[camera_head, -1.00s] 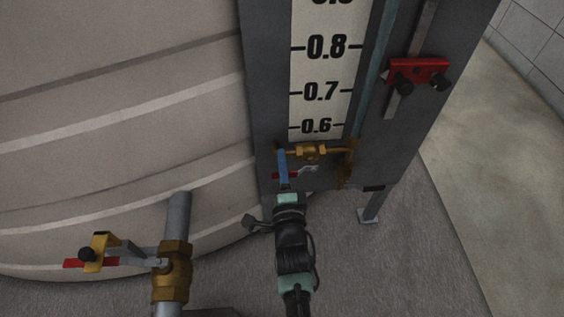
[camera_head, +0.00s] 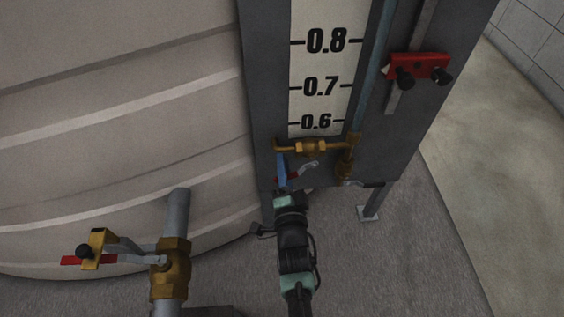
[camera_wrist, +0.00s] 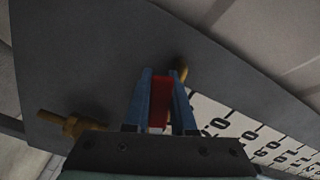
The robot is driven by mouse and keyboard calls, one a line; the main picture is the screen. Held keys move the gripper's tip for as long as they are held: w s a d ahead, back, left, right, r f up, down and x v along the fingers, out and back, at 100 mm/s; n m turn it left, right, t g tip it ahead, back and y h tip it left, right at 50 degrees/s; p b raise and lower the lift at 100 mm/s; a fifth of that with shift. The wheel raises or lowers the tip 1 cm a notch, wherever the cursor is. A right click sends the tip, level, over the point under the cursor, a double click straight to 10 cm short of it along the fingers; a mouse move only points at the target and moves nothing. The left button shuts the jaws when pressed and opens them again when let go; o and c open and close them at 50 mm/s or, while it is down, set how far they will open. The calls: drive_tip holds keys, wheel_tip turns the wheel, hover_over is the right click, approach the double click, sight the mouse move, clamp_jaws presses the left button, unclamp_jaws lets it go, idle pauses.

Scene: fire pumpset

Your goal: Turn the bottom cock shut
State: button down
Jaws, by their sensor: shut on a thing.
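The bottom cock (camera_head: 312,147) is a brass valve on a horizontal brass pipe under the scale. Its lever (camera_head: 308,168) is silver with a red handle end, and it slants down to the left towards my gripper. My gripper (camera_head: 281,168) has blue fingers and reaches up from below, just left of the valve. In the wrist view, my gripper (camera_wrist: 160,85) is shut on the red handle (camera_wrist: 158,88), which sits between the two fingers. The fingers hide part of the handle in the head view.
A white scale (camera_head: 320,85) rises on the grey panel (camera_head: 262,100). A red block (camera_head: 418,68) with black knobs is at upper right. A large brass valve (camera_head: 172,268) with a red lever stands at lower left, beside the pale tank (camera_head: 110,150). Floor is open on the right.

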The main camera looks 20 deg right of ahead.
drive_tip(key=s+d+f+n, duration=0.2)
drive_tip(key=d+f+n, duration=0.2)
drive_tip(key=n, duration=0.9)
drive_tip(key=shift+d+f+n+b, duration=0.2)
drive_tip(key=shift+d+n+b, duration=0.15)
drive_tip(key=shift+d, duration=0.8)
drive_tip(key=c, duration=0.7)
unclamp_jaws()
drive_tip(key=shift+c, duration=0.2)
drive_tip(key=shift+w, duration=0.1)
drive_tip(key=shift+r, duration=0.1)
drive_tip(key=p+v, duration=0.5)
drive_tip(key=v, duration=0.8)
